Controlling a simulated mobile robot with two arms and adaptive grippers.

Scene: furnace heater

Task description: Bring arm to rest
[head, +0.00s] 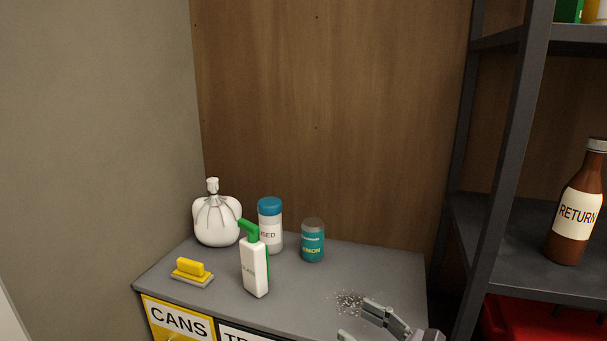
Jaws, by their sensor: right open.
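My right gripper (362,321) shows at the bottom edge, low right of the middle. Its fingers are apart and nothing is between them. It is over the front right part of the grey cabinet top (320,294), close to a small patch of grey speckled debris (350,301). I cannot tell whether it touches the surface. Most of the right arm is cut off by the frame's lower edge. My left gripper is not in view.
A dark shelf rack (516,150) at right holds a brown bottle (575,215).

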